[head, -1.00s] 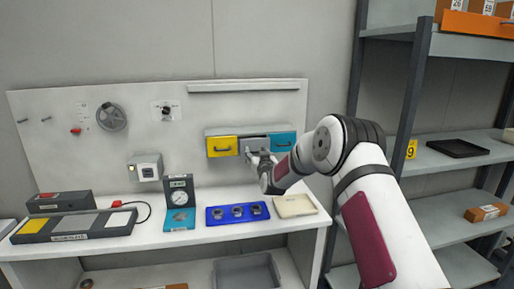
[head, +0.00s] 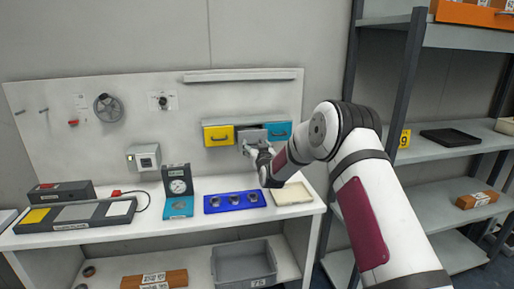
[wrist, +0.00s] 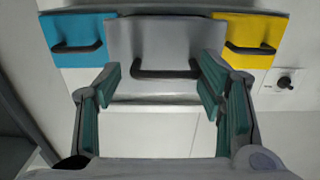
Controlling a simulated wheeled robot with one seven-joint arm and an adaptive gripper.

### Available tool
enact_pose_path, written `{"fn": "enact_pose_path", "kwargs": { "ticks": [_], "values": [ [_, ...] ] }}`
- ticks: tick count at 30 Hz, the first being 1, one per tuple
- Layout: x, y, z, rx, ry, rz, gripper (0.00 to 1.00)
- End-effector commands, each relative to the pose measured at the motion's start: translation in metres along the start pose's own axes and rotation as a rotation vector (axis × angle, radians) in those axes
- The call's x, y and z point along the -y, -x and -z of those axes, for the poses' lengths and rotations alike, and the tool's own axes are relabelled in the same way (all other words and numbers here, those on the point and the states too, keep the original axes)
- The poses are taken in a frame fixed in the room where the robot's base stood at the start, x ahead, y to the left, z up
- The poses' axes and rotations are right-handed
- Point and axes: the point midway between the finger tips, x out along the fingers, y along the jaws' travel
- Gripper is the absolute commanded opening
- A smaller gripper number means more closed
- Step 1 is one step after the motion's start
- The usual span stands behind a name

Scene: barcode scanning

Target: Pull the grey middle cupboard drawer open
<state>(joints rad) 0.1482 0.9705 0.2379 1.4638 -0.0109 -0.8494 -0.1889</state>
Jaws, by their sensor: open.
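The grey middle drawer (head: 252,135) sits in the small cupboard between a yellow drawer (head: 218,135) and a blue drawer (head: 278,131). In the wrist view the grey drawer (wrist: 165,40) stands out in front of its neighbours, so it is at least partly open. Its dark bar handle (wrist: 166,70) is in plain view. My gripper (head: 250,148) is in front of the grey drawer and hides part of its lower front in the head view. In the wrist view my gripper's fingers (wrist: 162,80) are spread wide, to either side of the handle, with nothing between them.
A metal shelf rack (head: 440,155) stands to the right of my arm. Free air lies in front of the cupboard.

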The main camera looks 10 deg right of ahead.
Motion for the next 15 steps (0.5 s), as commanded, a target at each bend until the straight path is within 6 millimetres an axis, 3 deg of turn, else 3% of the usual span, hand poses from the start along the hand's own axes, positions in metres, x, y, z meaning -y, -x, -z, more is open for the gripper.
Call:
{"fn": "enact_pose_path", "kwargs": {
  "ticks": [7, 15],
  "values": [
    [0.006, 0.018, -0.001, 0.004, -0.001, 0.009, 0.68],
    [0.002, 0.066, 0.0, 0.004, 0.001, 0.004, 0.68]
  ]
}}
